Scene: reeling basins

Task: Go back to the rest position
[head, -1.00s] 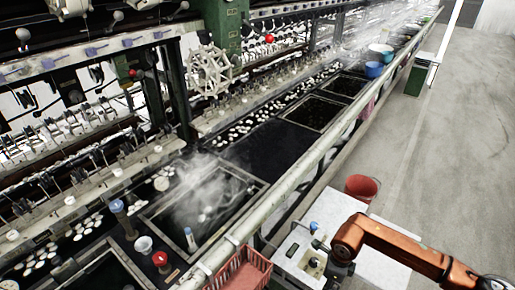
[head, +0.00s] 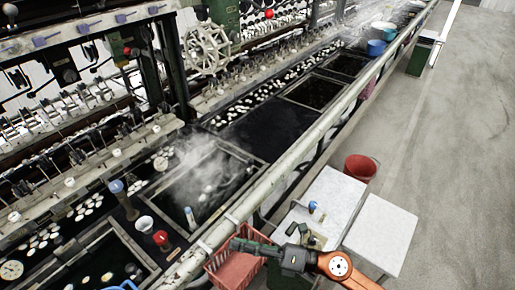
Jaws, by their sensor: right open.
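My right gripper (head: 258,249) is at the bottom centre of the head view, at the end of my orange arm, which comes in from the lower right. It is dark and points left, over the red plastic basket (head: 222,268) and the near edge of a white table (head: 330,196). It is open, and I see nothing held in it. My left gripper is not in the picture.
A steaming basin (head: 205,185) and long reeling machinery fill the left and centre. A pale rail (head: 285,160) runs along their front. The grey floor (head: 455,150) at right is clear.

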